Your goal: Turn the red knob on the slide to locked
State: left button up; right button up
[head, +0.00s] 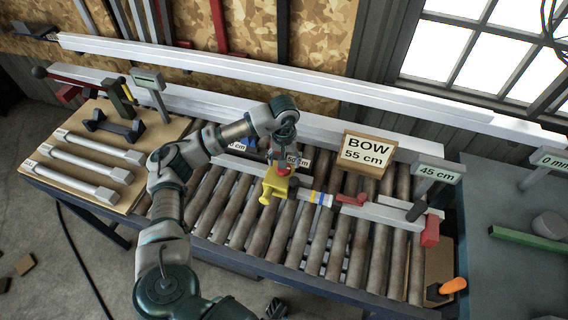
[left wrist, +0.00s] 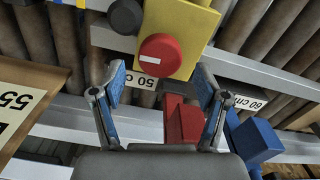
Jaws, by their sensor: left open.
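The yellow slide (head: 272,187) sits on the rail above the rollers, and in the left wrist view its yellow face (left wrist: 182,25) fills the top middle. The round red knob (left wrist: 159,55) is on that face, with a short white mark at its left side. A dark knob (left wrist: 125,16) is beside it. My left gripper (left wrist: 158,78) is open, its blue-padded fingers on either side of the view just short of the red knob, holding nothing. In the head view my left gripper (head: 284,150) is over the slide and partly hides the knob. My right gripper is not visible.
A red block (left wrist: 183,120) and a blue block (left wrist: 255,139) are low in the wrist view, close to the fingers. White bars lie on a board (head: 65,172) at left.

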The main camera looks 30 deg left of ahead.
pick_arm(q)
notch_tip(320, 180, up, 10)
dwell(0.3)
jog(key=shift+w+f, duration=0.1)
